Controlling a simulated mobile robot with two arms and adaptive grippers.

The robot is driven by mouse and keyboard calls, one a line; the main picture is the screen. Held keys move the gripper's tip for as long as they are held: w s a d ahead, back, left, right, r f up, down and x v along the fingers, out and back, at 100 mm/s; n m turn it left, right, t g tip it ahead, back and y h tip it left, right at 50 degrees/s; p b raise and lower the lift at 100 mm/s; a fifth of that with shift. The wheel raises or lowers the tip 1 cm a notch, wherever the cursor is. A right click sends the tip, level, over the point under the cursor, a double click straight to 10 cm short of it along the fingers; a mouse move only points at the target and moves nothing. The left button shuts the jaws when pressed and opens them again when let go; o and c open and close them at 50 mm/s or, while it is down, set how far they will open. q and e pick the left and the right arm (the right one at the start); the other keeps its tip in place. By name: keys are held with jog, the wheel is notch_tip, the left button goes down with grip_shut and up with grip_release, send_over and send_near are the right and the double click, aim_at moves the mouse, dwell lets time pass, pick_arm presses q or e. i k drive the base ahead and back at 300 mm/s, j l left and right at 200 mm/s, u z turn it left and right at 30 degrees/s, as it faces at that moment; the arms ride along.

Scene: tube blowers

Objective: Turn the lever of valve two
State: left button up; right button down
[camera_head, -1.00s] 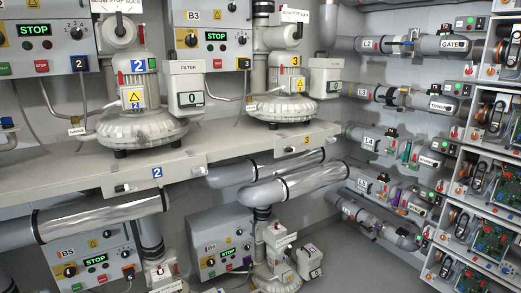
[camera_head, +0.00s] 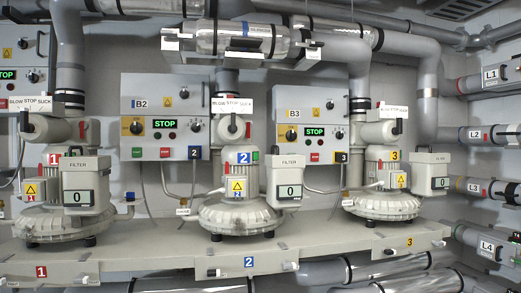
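Blower two (camera_head: 238,214) stands at the middle of the shelf, a pale grey machine with a blue 2 label. On top of it is valve two (camera_head: 222,131), under a white BLOW STOP SUCK sign (camera_head: 232,105). A small dark lever (camera_head: 232,123) shows on the valve front, just below the sign; it looks roughly upright, but its exact setting is too small to tell. Neither of my grippers is in view.
Blower one (camera_head: 65,222) stands to the left and blower three (camera_head: 382,205) to the right on the shelf (camera_head: 330,245). Control box B2 (camera_head: 160,105) is on the wall behind. A clear tube (camera_head: 243,40) runs above, and pipes L1 to L4 are at right.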

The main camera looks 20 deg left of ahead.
aim_at(232, 128)
jog(key=i+l+u, duration=0.2)
jog(key=u, duration=0.25)
jog(key=i+l+u, duration=0.15)
jog(key=u, duration=0.25)
jog(key=l, duration=0.05)
